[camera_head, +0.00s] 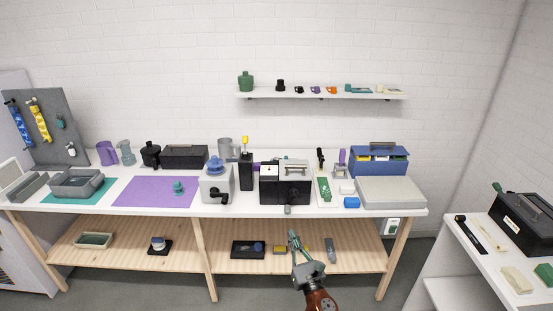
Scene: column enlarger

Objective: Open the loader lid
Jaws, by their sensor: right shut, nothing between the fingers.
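My right gripper (293,238) is at the bottom centre, in front of the bench's lower shelf. Its green fingers point up and are shut, with nothing between them. It is apart from everything on the benchtop. Several boxes could carry the loader lid, and none is clearly marked as the loader. A black boxy machine (285,189) with a metal-topped part stands above the gripper at mid-bench. A closed black case with a handle (185,157) sits at the back left. Another black case with a handle (525,222) is on the right side table. My left gripper is not in view.
The white benchtop (240,207) also holds a white crank box (216,184), a purple mat (155,192), a blue toolbox (378,164) and a flat grey box (391,192). The lower shelf (200,262) holds small trays. A wall shelf (320,95) carries mugs.

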